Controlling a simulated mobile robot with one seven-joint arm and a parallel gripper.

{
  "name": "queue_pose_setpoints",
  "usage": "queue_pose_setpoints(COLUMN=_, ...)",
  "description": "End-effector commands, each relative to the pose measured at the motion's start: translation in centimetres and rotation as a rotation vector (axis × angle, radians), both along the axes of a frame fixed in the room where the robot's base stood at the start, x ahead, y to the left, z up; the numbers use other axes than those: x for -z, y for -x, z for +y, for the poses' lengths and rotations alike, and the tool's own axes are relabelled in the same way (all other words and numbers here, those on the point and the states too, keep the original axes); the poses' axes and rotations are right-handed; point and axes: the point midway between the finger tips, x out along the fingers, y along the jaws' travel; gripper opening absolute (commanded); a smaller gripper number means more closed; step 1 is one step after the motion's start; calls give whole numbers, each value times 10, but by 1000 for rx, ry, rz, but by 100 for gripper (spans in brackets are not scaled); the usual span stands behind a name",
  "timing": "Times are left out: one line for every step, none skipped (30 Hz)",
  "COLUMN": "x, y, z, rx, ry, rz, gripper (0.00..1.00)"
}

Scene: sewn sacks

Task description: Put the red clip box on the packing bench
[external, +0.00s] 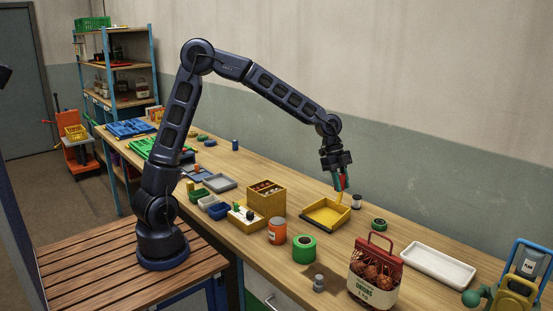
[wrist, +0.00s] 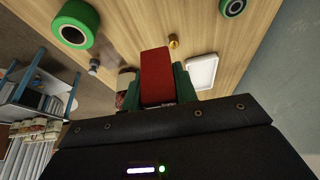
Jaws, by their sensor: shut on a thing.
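My gripper (external: 341,182) is shut on the red clip box (external: 343,182), with a teal finger on either side of it. It holds the box in the air above the wooden bench (external: 345,246), near the yellow tray. In the wrist view the red clip box (wrist: 156,72) is a plain block sticking out between the fingers (wrist: 157,88), and its near end is hidden by the gripper. The wooden bench top (wrist: 130,25) shows beyond it. I cannot tell from a label whether this bench is the packing bench.
An onion sack (external: 374,277) stands in front of a white tray (external: 438,264). Bare wood lies between them.

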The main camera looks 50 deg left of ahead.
Motion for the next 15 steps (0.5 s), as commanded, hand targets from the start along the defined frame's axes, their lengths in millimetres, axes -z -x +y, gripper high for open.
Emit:
queue_pose_setpoints(x=-1, y=-8, z=16, rx=-26, ry=0, rz=-1, gripper=7)
queue_pose_setpoints(x=-1, y=-12, z=24, rx=-39, ry=1, rz=-1, gripper=7)
queue_pose_setpoints(x=-2, y=-17, z=34, rx=-56, ry=2, rz=0, gripper=7)
queue_pose_setpoints(x=-3, y=-21, z=43, rx=-71, ry=3, rz=0, gripper=7)
queue_pose_setpoints(x=-3, y=-24, z=50, rx=-84, ry=3, rz=0, gripper=7)
queue_pose_setpoints(x=-4, y=-29, z=61, rx=-101, ry=4, rz=-1, gripper=7)
queue_pose_setpoints(x=-4, y=-32, z=69, rx=-114, ry=5, rz=0, gripper=7)
queue_pose_setpoints(x=-5, y=-35, z=78, rx=-127, ry=5, rz=0, gripper=7)
queue_pose_setpoints(x=-5, y=-39, z=89, rx=-144, ry=5, rz=-1, gripper=7)
queue_pose_setpoints(x=-6, y=-41, z=96, rx=-155, ry=6, rz=0, gripper=7)
queue_pose_setpoints(x=-6, y=-44, z=105, rx=-170, ry=6, rz=-1, gripper=7)
queue_pose_setpoints(x=-6, y=-48, z=116, rx=-186, ry=7, rz=-1, gripper=7)
queue_pose_setpoints(x=-7, y=-50, z=124, rx=-199, ry=8, rz=0, gripper=7)
queue_pose_setpoints(x=-7, y=-52, z=132, rx=-212, ry=8, rz=0, gripper=7)
queue_pose_setpoints(x=-8, y=-55, z=142, rx=-229, ry=9, rz=-1, gripper=7)
